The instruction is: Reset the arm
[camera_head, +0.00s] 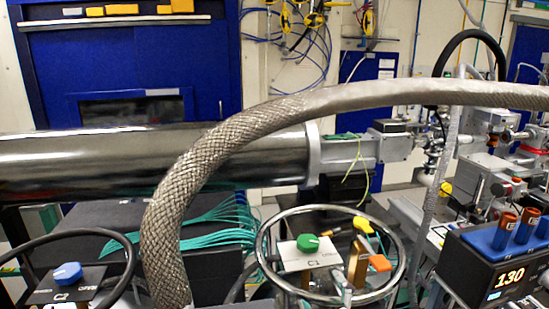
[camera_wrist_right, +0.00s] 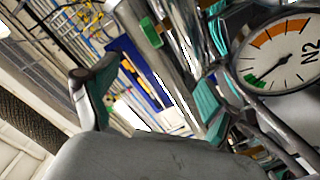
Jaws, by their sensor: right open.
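My right gripper (camera_wrist_right: 152,98) shows in the right wrist view. Its dark finger with a teal pad stands at the left, and another teal-padded finger stands at the right. The jaws are apart with nothing held between them. In the head view I cannot clearly pick out this gripper among the equipment. My left gripper is in neither view.
A braided hose (camera_head: 190,165) arches across the front, before a steel beam pipe (camera_head: 80,160). Handwheels surround a green knob (camera_head: 308,242) and a blue knob (camera_head: 67,272). A display box (camera_head: 500,265) reads 130. An N2 gauge (camera_wrist_right: 285,55) is close beside my right gripper.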

